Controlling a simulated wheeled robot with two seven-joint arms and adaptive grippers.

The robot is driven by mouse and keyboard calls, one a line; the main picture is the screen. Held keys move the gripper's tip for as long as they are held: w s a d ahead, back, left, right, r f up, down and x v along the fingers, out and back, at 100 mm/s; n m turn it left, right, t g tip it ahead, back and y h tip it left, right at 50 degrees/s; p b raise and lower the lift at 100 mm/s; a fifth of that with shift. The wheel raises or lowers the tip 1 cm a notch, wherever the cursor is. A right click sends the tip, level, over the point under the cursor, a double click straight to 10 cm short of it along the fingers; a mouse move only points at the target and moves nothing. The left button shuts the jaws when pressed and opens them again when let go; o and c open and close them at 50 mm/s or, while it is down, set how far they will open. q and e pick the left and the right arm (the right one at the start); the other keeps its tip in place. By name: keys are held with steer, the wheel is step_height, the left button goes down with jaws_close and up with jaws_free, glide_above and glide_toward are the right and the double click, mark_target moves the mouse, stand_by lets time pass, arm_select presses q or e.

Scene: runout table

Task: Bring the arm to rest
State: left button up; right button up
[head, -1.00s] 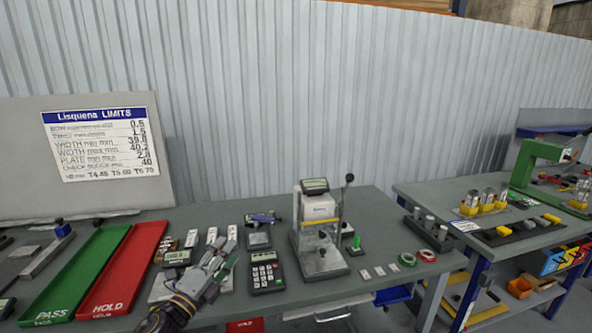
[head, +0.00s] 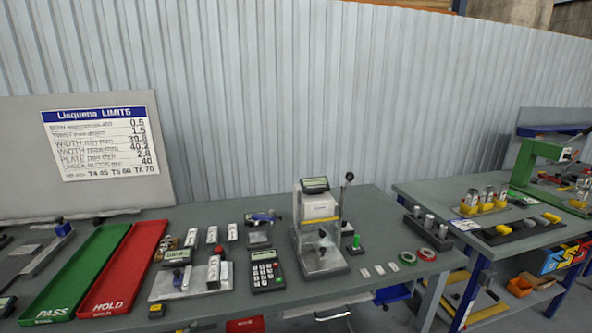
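Neither gripper shows in the head view now, and no part of my arms is in sight.
A calculator (head: 265,272) and a press-like gauge (head: 320,235) with a lever stand mid-table. Tape rings (head: 427,254) lie at the right.

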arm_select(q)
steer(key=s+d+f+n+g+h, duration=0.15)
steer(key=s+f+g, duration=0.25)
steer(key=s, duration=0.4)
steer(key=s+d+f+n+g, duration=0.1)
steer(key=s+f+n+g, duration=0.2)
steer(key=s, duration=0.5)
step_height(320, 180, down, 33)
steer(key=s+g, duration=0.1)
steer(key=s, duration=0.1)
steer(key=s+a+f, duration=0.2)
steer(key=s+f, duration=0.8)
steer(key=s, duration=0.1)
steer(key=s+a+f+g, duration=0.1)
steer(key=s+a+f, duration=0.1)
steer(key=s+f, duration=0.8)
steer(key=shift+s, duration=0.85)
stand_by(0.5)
